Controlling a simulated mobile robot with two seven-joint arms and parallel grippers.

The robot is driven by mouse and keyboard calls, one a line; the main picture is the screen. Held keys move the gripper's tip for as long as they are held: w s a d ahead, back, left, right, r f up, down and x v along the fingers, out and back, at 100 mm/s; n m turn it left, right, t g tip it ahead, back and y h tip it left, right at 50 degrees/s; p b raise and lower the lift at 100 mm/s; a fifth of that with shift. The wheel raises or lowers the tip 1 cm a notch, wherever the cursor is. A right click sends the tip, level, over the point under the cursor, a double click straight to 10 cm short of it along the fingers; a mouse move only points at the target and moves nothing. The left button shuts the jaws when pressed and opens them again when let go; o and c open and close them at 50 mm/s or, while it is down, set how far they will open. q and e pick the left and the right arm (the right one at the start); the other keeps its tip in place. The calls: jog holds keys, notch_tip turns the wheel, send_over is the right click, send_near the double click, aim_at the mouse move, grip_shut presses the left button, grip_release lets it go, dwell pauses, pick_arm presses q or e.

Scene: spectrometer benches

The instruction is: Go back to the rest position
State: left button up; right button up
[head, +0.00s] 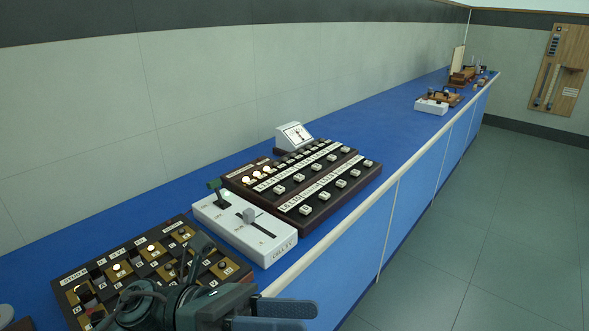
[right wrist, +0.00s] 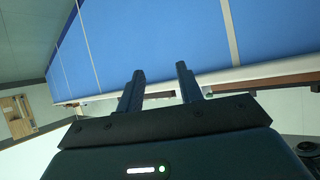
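A long blue bench (head: 375,112) runs along the wall. On it are a brown-and-gold panel (head: 70,278), a white lever box (head: 262,252), a dark button console (head: 318,218) and a white meter (head: 294,135). More apparatus (head: 432,106) stands farther back. The aisle floor (head: 490,240) at right is clear.

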pick_arm(q)
jog(key=w+a+f+n+t+y, duration=0.35)
jog(key=n+t, duration=0.35)
jog(key=n, duration=0.4)
jog(key=w+a+f+n+t+y, duration=0.2)
jog(key=f+n+t+y, duration=0.15)
jog(key=n+t, duration=0.6)
jog(key=w+a+f+n+t+y, duration=0.25)
jog(key=f+n+t, duration=0.25)
jog(key=n, duration=0.9)
jog(key=s+a+f+n+g+y+p, duration=0.1)
jog(key=s+a+f+n+g+y, duration=0.1)
jog(key=f+n, duration=0.4)
jog(key=s+a+f+n+g+y+p, duration=0.2)
jog(key=s+f+n+g+y, duration=0.3)
jog(key=f, duration=0.7)
jog(key=shift+s+a+n, duration=0.45)
jog(key=shift+s+a, duration=0.25)
jog(key=shift+s, duration=0.3)
pick_arm(e)
jog(key=shift+s+d+r+g, duration=0.3)
jog(key=shift+s+d, duration=0.1)
jog(key=shift+d, duration=0.05)
